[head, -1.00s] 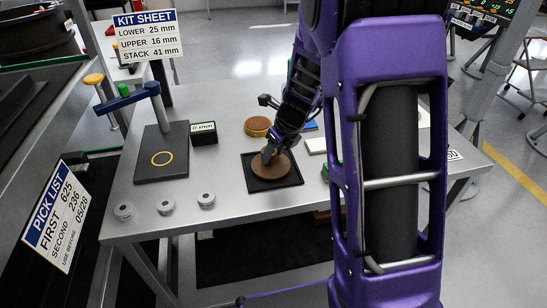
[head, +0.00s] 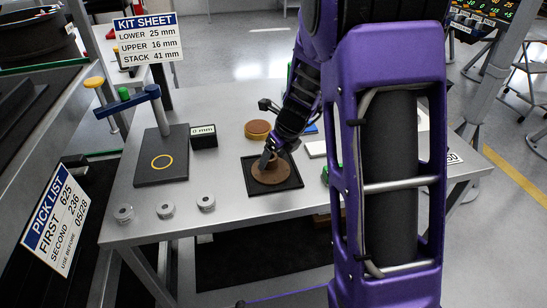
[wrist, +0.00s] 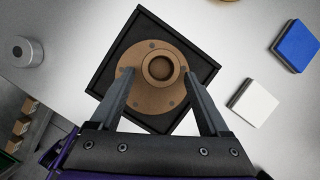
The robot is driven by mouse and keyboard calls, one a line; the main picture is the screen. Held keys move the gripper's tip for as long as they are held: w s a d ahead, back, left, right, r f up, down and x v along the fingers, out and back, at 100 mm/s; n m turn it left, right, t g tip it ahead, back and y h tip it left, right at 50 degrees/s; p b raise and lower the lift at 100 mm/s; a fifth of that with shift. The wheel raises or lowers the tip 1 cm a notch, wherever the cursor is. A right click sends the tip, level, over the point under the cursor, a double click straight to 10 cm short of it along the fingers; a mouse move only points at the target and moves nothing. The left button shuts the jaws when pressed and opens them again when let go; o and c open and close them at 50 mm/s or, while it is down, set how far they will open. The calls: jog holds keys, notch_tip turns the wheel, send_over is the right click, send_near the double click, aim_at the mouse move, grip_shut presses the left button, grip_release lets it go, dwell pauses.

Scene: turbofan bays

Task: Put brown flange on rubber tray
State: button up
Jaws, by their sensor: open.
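The brown flange (head: 270,172) is a round disc with a raised hub and bolt holes. It lies on the black rubber tray (head: 290,184), inside the rim. It shows in the wrist view (wrist: 150,102) on the tray (wrist: 199,66), whose square outline is turned at an angle. My gripper (wrist: 160,84) is open above the flange, its fingers spread to either side of the hub and apart from it. In the head view my gripper (head: 268,160) is over the flange, partly hiding it.
A brown-topped round part (head: 257,129) sits behind the tray. A dark plate with a yellow ring (head: 162,161) lies left. White (wrist: 254,102) and blue (wrist: 296,46) blocks lie right.

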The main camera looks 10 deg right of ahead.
jog(key=p+v, duration=0.3)
jog(key=v, duration=0.8)
jog(key=shift+s+r, duration=0.15)
jog(key=shift+r, duration=0.2)
jog(key=shift+d, duration=0.1)
